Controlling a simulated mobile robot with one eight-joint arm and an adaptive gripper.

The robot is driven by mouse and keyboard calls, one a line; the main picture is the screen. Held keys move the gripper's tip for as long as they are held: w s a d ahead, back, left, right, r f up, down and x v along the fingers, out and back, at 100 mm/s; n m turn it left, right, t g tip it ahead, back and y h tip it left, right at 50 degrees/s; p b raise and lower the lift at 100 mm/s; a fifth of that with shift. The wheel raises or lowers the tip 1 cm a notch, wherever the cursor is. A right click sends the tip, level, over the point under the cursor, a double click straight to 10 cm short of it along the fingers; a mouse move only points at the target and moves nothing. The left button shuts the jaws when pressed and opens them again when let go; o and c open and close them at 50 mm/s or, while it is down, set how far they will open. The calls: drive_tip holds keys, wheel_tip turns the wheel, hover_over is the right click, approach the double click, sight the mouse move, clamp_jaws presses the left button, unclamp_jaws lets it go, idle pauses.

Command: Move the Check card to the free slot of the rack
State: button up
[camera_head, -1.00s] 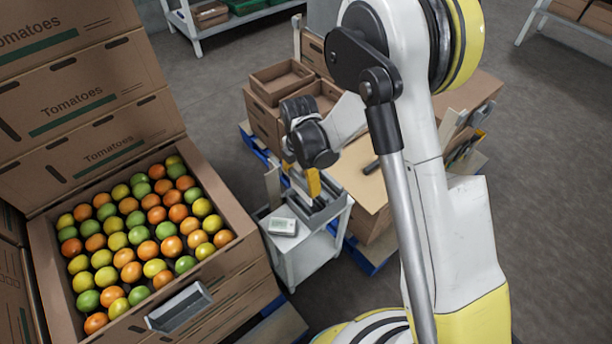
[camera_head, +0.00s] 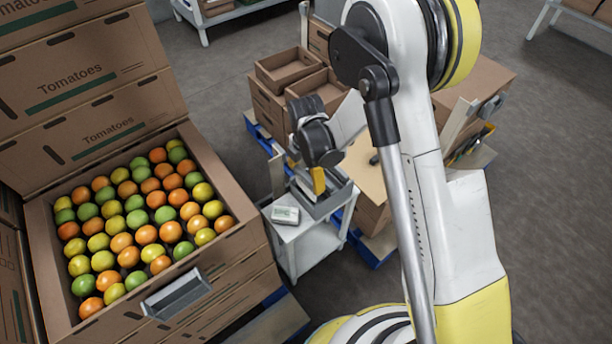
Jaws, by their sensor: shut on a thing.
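My gripper (camera_head: 318,181) shows yellow fingers and points down over the grey rack (camera_head: 331,204). It is shut on a thin thing, mostly hidden by the fingers and the wrist; I take it to be the Check card, but no lettering on it can be read. The rack stands on a small pale grey table (camera_head: 303,248). Pale edges show inside the rack beside the fingers, too small to tell apart. The free slot cannot be made out from here. Whether the held thing touches the rack cannot be told.
A small white device (camera_head: 285,215) lies on the table just left of the rack. An upright beige board (camera_head: 277,174) stands behind it. Cardboard crates (camera_head: 268,103) stand behind my gripper, on a blue pallet.

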sight(306, 192)
drive_tip(key=shift+f+b, duration=0.2)
drive_tip(key=shift+b, duration=0.1)
idle(0.6)
drive_tip(key=shift+f+b, duration=0.5)
drive_tip(key=shift+f, duration=0.75)
drive_tip(key=shift+f, duration=0.15)
drive_tip(key=shift+f, duration=0.85)
drive_tip(key=shift+f, duration=0.1)
drive_tip(key=shift+f, duration=0.6)
